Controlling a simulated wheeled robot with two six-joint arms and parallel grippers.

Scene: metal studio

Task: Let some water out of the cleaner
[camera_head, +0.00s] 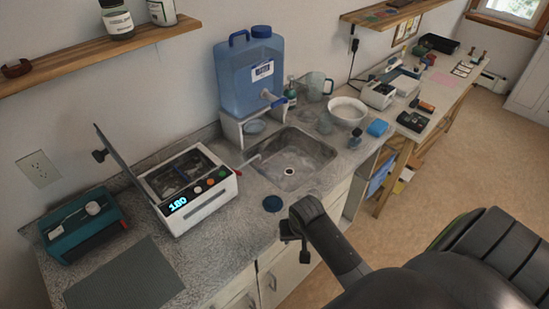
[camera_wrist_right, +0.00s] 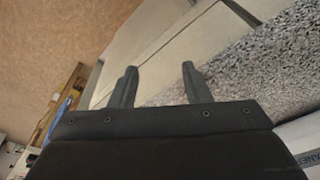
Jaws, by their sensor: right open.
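The cleaner (camera_head: 205,208) is a white box on the granite counter, in the head view left of the sink. Its lid (camera_head: 118,158) stands open, its front display reads 1.80, and several coloured buttons sit beside the display. A short pale pipe (camera_head: 250,160) shows between the cleaner and the sink (camera_head: 300,150). My right gripper (camera_head: 294,238) hangs in front of the counter edge, right of the cleaner and apart from it. In the right wrist view its two fingers (camera_wrist_right: 159,68) are apart with nothing between them. A white lettered corner (camera_wrist_right: 300,140) shows there at lower right. My left gripper is out of view.
A blue water jug (camera_head: 245,85) with a tap stands on a white stand behind the sink. A teal device (camera_head: 85,225) and grey mat (camera_head: 125,278) are at left. Cabinets (camera_head: 285,272) are below.

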